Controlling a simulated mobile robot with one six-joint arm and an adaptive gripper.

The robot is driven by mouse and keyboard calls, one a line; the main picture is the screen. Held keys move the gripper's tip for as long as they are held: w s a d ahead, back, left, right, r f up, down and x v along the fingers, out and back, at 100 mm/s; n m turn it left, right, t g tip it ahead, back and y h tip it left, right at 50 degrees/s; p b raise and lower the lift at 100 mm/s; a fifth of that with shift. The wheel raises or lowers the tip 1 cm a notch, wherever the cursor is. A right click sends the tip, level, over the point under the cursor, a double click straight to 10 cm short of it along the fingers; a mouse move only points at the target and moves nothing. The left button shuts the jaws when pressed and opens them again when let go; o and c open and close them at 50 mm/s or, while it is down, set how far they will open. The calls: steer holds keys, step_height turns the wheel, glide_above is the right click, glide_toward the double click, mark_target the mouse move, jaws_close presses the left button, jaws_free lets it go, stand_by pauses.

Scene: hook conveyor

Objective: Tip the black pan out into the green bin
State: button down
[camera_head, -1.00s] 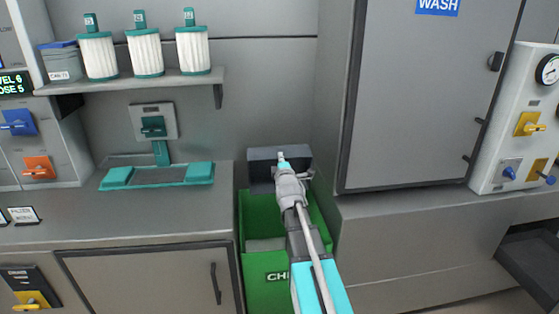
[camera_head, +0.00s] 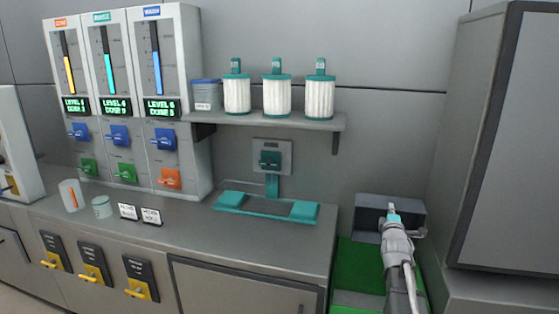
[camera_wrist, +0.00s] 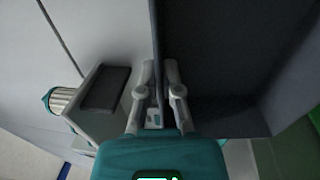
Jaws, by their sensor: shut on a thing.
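The black pan (camera_head: 372,213) is a dark grey box-like pan at the right of the head view, above the back of the green bin (camera_head: 357,262). My gripper (camera_head: 391,214) is at the pan and shut on it. In the wrist view the fingers (camera_wrist: 157,82) close on the edge of the pan (camera_wrist: 225,60), which fills the upper right. The green bin shows at the right edge of the wrist view (camera_wrist: 301,150). My arm hides part of the bin. The pan's contents and exact tilt cannot be told.
The grey counter (camera_head: 250,245) stands left of the bin and a tall grey cabinet (camera_head: 505,150) right of it. A teal fixture (camera_head: 268,207) sits on the counter, below a shelf (camera_head: 270,121) with white filters. Dispensers (camera_head: 125,100) stand farther left.

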step_height(320, 180, up, 17)
steer(key=p, duration=1.6)
steer(key=shift+a, duration=0.1)
